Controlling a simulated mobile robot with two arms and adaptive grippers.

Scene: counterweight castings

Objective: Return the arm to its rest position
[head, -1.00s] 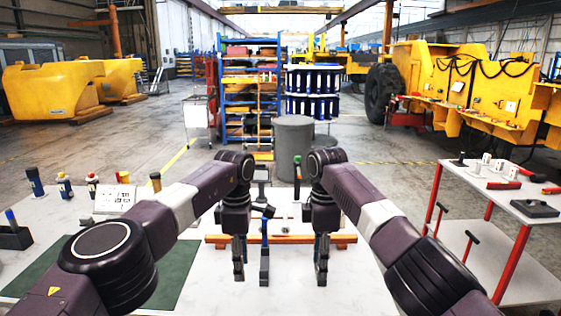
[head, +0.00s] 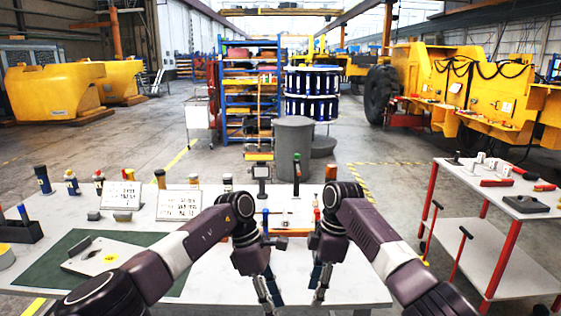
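My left gripper (head: 271,298) hangs fingers down over the near part of the pale table (head: 225,275), left of the picture's middle. Its two fingers show a gap, with nothing between them. My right gripper (head: 319,288) hangs beside it to the right, also fingers down. Its fingers look apart and empty. Both arms are bent at the elbow and reach in from the bottom corners. Neither gripper touches a casting or tool that I can see. How high the fingertips are above the table is hard to tell.
A light plate (head: 105,255) lies on the green mat (head: 50,271) at the left. Sign cards (head: 178,204) and several upright tools stand along the table's back. A small screen on a stand (head: 261,172) is behind the grippers. A red-legged cart (head: 455,190) stands at the right.

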